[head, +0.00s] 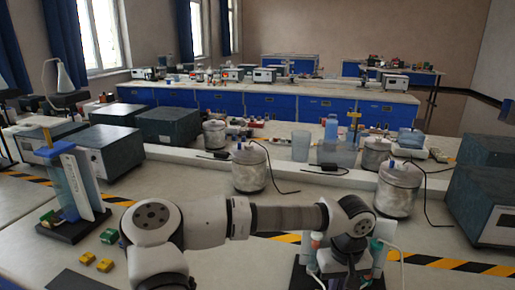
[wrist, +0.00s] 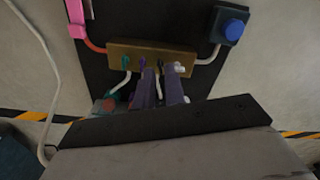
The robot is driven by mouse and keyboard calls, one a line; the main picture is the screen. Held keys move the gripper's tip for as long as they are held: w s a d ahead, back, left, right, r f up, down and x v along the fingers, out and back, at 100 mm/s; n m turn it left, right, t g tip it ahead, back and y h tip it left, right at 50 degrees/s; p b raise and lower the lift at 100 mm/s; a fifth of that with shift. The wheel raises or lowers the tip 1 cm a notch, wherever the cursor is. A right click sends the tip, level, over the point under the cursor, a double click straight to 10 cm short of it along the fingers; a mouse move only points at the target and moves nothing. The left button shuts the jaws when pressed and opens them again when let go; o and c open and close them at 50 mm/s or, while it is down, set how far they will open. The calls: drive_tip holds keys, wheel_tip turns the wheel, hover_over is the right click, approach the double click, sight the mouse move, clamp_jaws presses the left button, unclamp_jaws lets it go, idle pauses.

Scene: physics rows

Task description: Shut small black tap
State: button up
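In the wrist view a brass block (wrist: 152,56) lies across a dark board (wrist: 140,22) and carries a row of small taps. A green tap (wrist: 125,61) is at the left and a white one (wrist: 180,68) at the right. The small black tap (wrist: 160,63) sits between them, partly hidden. My gripper (wrist: 160,78) reaches over the block's near side, with its two purple-grey fingers on either side of the black tap. A narrow gap with a pale hose shows between them. Contact with the tap cannot be made out. In the head view my arm hides most of this rig.
A blue knob on a dark box (wrist: 231,27) and a pink piece (wrist: 79,12) stand beyond the block. Pale hoses run around it. In the head view metal canisters (head: 250,168) stand behind my arm, and yellow blocks (head: 105,265) lie at the left.

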drive_tip(key=shift+f, duration=0.2)
idle(0.4)
drive_tip(key=shift+r+b, duration=0.3)
idle(0.3)
clamp_jaws()
drive_tip(key=shift+m+b, duration=0.3)
drive_tip(key=shift+m, duration=0.6)
drive_tip(key=shift+f+m, duration=0.1)
drive_tip(key=shift+m, duration=0.9)
drive_tip(key=shift+b, duration=0.35)
